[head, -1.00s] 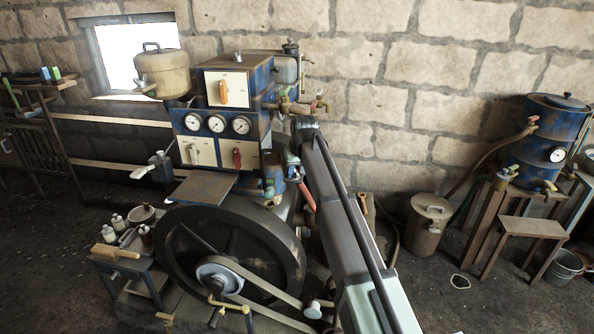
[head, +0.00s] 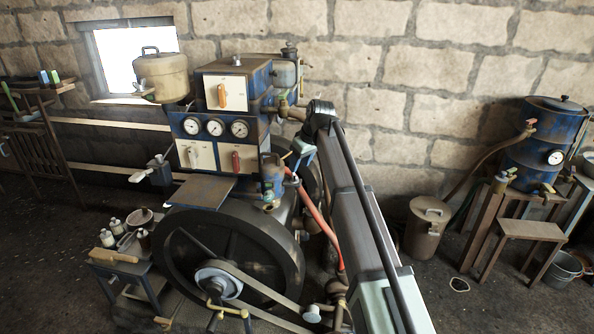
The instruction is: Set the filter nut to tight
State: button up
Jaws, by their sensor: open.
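A blue cylindrical body (head: 272,178), which looks like the filter, stands at the right side of the engine below the gauge panel. I cannot make out its nut clearly; small fittings there are partly hidden. My arm reaches in from the bottom right and bends down at its far end. My gripper (head: 289,158) is small in the head view, just above and right of the blue body. It is open, and no held object shows. I cannot tell whether it touches anything.
A gauge panel (head: 215,127) with white plates and levers stands left of my gripper. A red hose (head: 318,215) hangs beside my arm. The large flywheel (head: 180,250) and belt are below. A lidded can (head: 428,225) stands on open floor to the right.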

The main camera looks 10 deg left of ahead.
jog(key=v, duration=0.9)
jog(key=s+d+f+m, duration=0.2)
jog(key=d+f, duration=0.2)
jog(key=f, duration=0.7)
jog(key=s+d+f+m+h, duration=0.1)
jog(key=s+d+f+m, duration=0.2)
jog(key=f, duration=0.9)
jog(key=s+d+f+m+h, duration=0.1)
jog(key=s+d+f+m, duration=0.2)
jog(key=f, duration=0.9)
jog(key=d, duration=0.3)
jog(key=shift+o, duration=0.2)
jog(key=shift+s+d, duration=0.1)
jog(key=shift+d, duration=0.05)
